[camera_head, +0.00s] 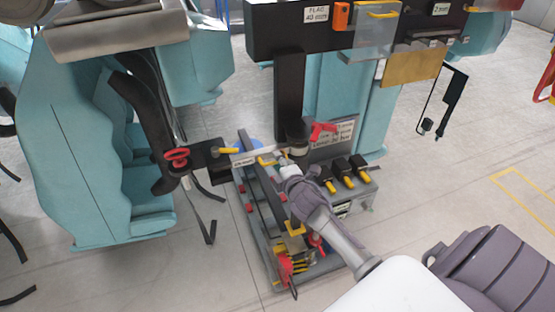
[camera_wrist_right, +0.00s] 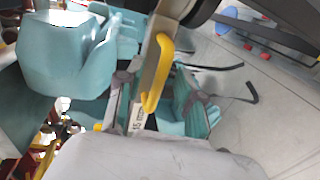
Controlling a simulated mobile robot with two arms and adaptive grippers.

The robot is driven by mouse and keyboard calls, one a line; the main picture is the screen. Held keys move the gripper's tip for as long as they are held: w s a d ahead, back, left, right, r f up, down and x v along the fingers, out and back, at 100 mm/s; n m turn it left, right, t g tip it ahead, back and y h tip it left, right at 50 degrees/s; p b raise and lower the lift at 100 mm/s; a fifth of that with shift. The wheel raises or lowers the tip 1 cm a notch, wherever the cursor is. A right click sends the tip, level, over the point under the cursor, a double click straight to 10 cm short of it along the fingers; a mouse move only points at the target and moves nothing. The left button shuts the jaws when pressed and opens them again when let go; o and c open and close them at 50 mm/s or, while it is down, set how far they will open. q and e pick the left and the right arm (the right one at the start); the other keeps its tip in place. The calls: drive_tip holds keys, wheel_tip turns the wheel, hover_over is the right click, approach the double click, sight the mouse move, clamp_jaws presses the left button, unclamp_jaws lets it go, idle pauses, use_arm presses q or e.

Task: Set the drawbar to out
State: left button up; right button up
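The likely drawbar is a pale flat bar (camera_head: 272,152) with a small printed label, near the top of the grey stand in the head view. My right gripper (camera_head: 285,160) is at the right end of this bar. In the wrist view its grey fingers stand apart on either side of the handle (camera_wrist_right: 157,92), with no clear contact. My left gripper is not in view.
Several black levers with yellow tips (camera_head: 343,172) stand right of my right gripper. A dark post (camera_head: 289,95) rises behind it to a dark overhead beam (camera_head: 275,28). Open floor lies right.

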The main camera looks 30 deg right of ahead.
drive_tip(key=shift+w+d+f, duration=0.1)
drive_tip(key=shift+w+f, duration=0.05)
drive_tip(key=shift+w, duration=0.3)
drive_tip(key=shift+c, duration=0.2)
clamp_jaws()
